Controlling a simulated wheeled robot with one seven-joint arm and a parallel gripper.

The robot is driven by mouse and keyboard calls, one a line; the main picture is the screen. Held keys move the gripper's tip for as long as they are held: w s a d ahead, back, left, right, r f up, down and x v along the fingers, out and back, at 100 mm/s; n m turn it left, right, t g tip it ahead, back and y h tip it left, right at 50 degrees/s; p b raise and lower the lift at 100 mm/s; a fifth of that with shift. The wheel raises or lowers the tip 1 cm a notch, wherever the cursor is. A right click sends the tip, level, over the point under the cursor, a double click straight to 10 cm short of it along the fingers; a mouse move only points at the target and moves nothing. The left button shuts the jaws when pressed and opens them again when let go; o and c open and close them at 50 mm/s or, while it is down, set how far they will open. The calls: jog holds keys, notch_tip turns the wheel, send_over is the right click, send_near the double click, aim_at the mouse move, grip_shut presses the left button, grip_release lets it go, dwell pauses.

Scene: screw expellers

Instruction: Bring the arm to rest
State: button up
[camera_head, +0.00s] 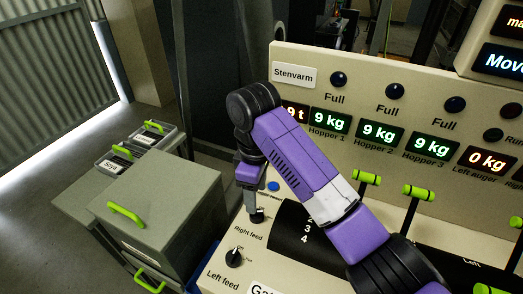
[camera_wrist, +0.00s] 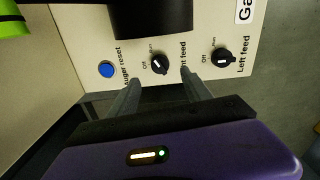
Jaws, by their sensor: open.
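My purple arm bends down over the control panel (camera_head: 219,284) in the head view. My gripper (camera_head: 254,208) points down at the Right feed knob (camera_head: 257,218), which it partly covers. In the wrist view my gripper (camera_wrist: 158,84) is open, with its two grey fingers apart and nothing between them. The Right feed knob (camera_wrist: 160,63) lies just beyond the fingertips, roughly between them. The Left feed knob (camera_wrist: 222,58) is to the right, outside the fingers. I cannot tell for sure which setting either knob points to.
A blue auger reset button (camera_wrist: 106,69) is left of the fingers. Green-tipped levers (camera_head: 418,192) stand right of my arm. The upright panel (camera_head: 440,90) with lit displays rises behind. A grey cabinet (camera_head: 160,205) with green handles stands left; open floor lies beyond it.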

jog(key=w+a+r+m+t+y, duration=0.4)
jog(key=w+a+t+y, duration=0.35)
jog(key=a, duration=0.35)
jog(key=s+d+f+m+t+h, duration=0.3)
jog(key=s+d+m+t, duration=0.8)
jog(key=s+d, duration=1.15)
jog(key=s+d+g+h, duration=0.1)
jog(key=s+d, duration=0.3)
jog(key=s, duration=0.4)
jog(key=s+d+f+g+h, duration=0.1)
jog(key=s+d, duration=0.3)
jog(key=s, duration=0.4)
jog(key=s+d+g+h, duration=0.1)
jog(key=s+d+h, duration=0.1)
jog(key=s+d, duration=0.3)
jog(key=s, duration=0.4)
jog(key=shift+f+g, duration=0.25)
jog(key=shift+g, duration=0.1)
